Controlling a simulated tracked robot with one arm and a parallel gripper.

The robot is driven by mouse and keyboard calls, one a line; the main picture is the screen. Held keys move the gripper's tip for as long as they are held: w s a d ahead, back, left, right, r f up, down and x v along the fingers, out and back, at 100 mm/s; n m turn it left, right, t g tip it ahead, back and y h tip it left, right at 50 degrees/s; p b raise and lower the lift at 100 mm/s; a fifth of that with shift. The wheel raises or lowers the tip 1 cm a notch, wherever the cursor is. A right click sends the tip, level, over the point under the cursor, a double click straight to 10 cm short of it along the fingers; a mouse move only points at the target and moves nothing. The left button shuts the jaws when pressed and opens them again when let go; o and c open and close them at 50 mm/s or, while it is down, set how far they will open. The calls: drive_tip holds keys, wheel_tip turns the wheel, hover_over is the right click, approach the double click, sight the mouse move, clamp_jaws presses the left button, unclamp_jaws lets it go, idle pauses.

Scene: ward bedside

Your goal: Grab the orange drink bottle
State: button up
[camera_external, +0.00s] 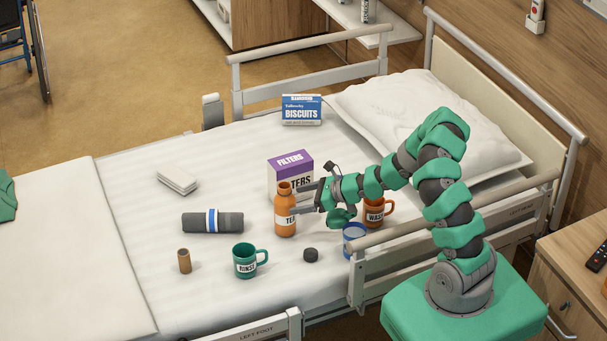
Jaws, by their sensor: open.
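The orange drink bottle (285,213) stands upright on the white bed sheet, with a white label that is partly readable. My gripper (298,200) is open and points left at the bottle from its right side. Its fingers are close to the bottle's upper part. I cannot tell from this view whether they touch it or reach around it.
A purple and white filters box (291,162) stands just behind the bottle. A green mug (246,261), a dark round cap (311,255), a blue cup (354,236) and an orange mug (376,213) stand nearby. A dark roll (199,222) lies left. The bed rail (400,233) runs below my arm.

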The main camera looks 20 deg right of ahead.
sight(280, 205)
drive_tip(key=b+x, duration=0.1)
drive_tip(key=x, duration=0.2)
drive_tip(key=b+x, duration=0.1)
drive_tip(key=x, duration=0.3)
drive_tip(key=shift+f, duration=0.45)
drive_tip(key=shift+w+a, duration=0.1)
drive_tip(key=shift+a, duration=0.15)
drive_tip(key=shift+c, duration=0.3)
drive_tip(key=c, duration=1.2)
drive_tip(key=shift+r, duration=0.15)
